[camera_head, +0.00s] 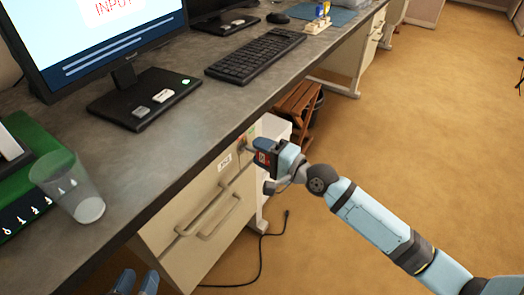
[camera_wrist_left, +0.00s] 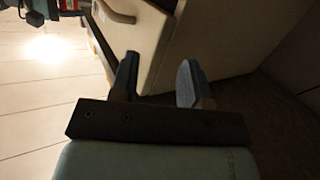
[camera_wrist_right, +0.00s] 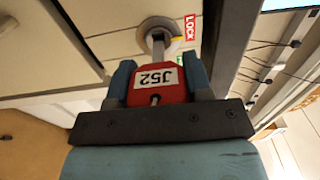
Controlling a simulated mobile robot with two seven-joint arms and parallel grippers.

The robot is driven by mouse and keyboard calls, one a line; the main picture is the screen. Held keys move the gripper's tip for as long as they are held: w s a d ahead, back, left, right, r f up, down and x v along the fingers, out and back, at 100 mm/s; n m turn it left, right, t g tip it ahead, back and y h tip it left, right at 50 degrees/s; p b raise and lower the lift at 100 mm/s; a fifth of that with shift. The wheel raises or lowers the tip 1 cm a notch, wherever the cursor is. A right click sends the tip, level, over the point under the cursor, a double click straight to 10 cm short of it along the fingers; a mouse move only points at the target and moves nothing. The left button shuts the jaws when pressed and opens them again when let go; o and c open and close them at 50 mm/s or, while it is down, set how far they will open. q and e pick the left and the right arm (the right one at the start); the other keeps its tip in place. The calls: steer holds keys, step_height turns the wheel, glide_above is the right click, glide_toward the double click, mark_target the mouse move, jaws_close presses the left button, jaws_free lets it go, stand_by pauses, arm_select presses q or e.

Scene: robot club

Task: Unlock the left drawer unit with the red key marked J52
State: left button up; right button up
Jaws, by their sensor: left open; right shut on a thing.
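The beige left drawer unit (camera_head: 165,237) stands under the desk, with handles on its front. My right gripper (camera_head: 270,155) is at its upper right corner. In the right wrist view, my right gripper (camera_wrist_right: 158,82) is shut on the red key (camera_wrist_right: 172,96), whose white tag reads J52 upside down. The key's shaft meets the round metal lock (camera_wrist_right: 150,38); how deep it sits is hidden. A red LOCK label (camera_wrist_right: 190,27) and a partly hidden green label (camera_wrist_right: 180,61) are beside the lock. My left gripper (camera_head: 135,283) is open and empty, low at the left; its fingers (camera_wrist_left: 158,82) show apart.
The desk (camera_head: 180,130) overhangs the drawer unit. A clear cup (camera_head: 78,192) stands near its front edge. A monitor (camera_head: 90,30) and keyboard (camera_head: 255,56) are on top. A black cable (camera_head: 262,255) lies on the floor.

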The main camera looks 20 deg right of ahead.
steer(key=shift+w+a+p, duration=0.15)
steer(key=shift+p, duration=0.15)
stand_by(0.5)
steer(key=shift+w+a, duration=0.35)
steer(key=shift+w, duration=0.1)
stand_by(0.7)
steer(key=shift+w+a+p, duration=0.4)
steer(key=shift+w+p, duration=0.1)
steer(key=shift+p, duration=0.05)
stand_by(1.4)
steer(key=shift+f+m+p, duration=0.15)
steer(key=shift+m+p, duration=0.55)
steer(key=shift+m, duration=1)
